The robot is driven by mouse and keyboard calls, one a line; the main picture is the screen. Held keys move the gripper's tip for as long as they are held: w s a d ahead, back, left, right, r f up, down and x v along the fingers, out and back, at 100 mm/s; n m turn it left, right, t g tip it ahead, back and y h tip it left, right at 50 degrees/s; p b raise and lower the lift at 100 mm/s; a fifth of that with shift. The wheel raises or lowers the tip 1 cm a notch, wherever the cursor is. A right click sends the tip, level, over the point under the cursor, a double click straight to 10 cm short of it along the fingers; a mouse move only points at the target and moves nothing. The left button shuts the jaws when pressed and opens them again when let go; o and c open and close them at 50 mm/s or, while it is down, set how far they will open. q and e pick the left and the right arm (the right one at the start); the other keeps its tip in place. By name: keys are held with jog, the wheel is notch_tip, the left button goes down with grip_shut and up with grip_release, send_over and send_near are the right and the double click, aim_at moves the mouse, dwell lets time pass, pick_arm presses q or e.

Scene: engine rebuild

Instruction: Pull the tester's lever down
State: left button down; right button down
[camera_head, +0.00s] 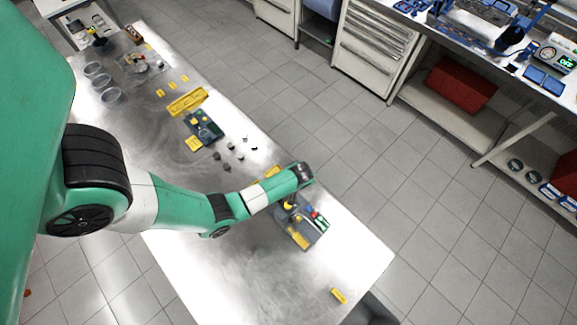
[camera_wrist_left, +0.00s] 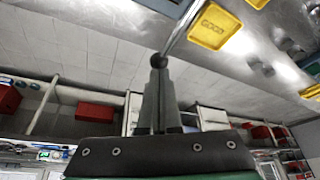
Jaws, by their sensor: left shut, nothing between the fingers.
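The tester (camera_head: 307,232) is a dark grey box on the near part of the metal table, with red and green spots and a yellow area on top. My left arm reaches across to it. My left gripper (camera_wrist_left: 158,62) is shut and empty. In the left wrist view its fingertips are at the lever's dark round knob (camera_wrist_left: 130,53) and overlap the metal lever rod (camera_wrist_left: 183,28), which slants up to the right. I cannot tell whether they touch. In the head view my wrist largely hides the gripper and lever. My right gripper is out of view.
A yellow tray marked GOOD (camera_wrist_left: 213,27) lies close to the lever. Small dark parts (camera_head: 230,155), a second dark device (camera_head: 203,127) and clear cups (camera_head: 103,83) stand farther along the table (camera_head: 230,270). The table's near end is mostly clear.

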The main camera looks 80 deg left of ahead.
pick_arm(q)
jog(key=shift+f, duration=0.3)
jog(key=shift+f, duration=0.35)
notch_tip(320, 180, up, 3)
jog(key=shift+s+f+p, duration=0.1)
jog(key=shift+p, duration=1.15)
jog(key=shift+r, duration=0.6)
notch_tip(320, 180, up, 6)
jog(key=shift+s+d, duration=0.2)
